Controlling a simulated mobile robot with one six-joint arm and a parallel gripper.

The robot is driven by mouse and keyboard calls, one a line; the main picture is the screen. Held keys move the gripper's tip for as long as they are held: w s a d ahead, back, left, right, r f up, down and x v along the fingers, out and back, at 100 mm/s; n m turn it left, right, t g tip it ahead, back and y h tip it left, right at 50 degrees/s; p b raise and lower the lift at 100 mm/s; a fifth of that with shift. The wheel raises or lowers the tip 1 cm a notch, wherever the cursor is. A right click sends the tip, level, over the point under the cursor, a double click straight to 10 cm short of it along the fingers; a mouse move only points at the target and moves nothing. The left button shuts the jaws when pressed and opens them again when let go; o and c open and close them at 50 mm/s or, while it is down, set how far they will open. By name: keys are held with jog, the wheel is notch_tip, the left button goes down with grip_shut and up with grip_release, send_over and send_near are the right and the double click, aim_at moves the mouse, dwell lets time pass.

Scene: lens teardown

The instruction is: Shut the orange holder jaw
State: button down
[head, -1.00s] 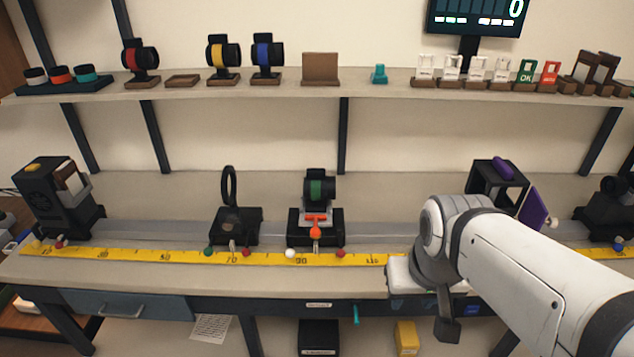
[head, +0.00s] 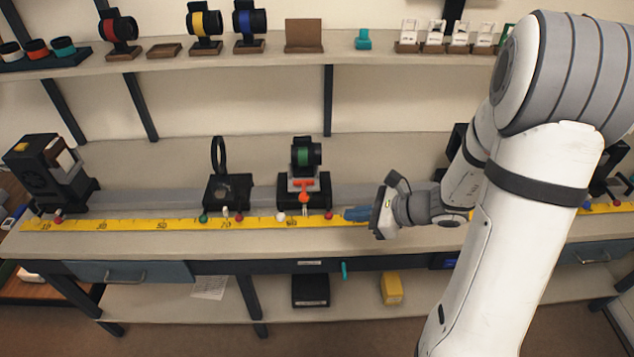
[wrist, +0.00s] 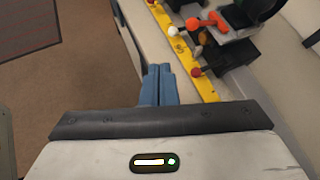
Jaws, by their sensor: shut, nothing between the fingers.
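The orange holder jaw (head: 303,184) is on the front of a black holder (head: 318,196) on the bench rail, below a dark lens with a green band (head: 302,156). In the wrist view the orange jaw (wrist: 208,22) shows at the upper right, with its handle sticking out toward the ruler. I cannot tell how far the jaw stands open. My gripper (head: 348,214) is shut and empty, its blue fingers to the right of the holder at about the yellow ruler. In the wrist view the blue fingertips (wrist: 159,70) lie together, apart from the jaw.
The yellow ruler (head: 110,224) runs along the bench, with white, red and green knobs along it. A black stand with a ring (head: 228,192) is left of the holder. A shelf with lenses is above.

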jog(key=w+d+f+m+t, duration=0.2)
jog(key=w+m, duration=0.1)
jog(key=m, duration=0.1)
jog(key=p, duration=0.3)
send_near(304, 189)
notch_tip(304, 189, down, 3)
jog(key=s+a, duration=0.1)
jog(key=a, duration=0.2)
jog(key=shift+w+a+f, duration=0.2)
jog(key=shift+a, duration=0.25)
jog(key=shift+d, duration=0.1)
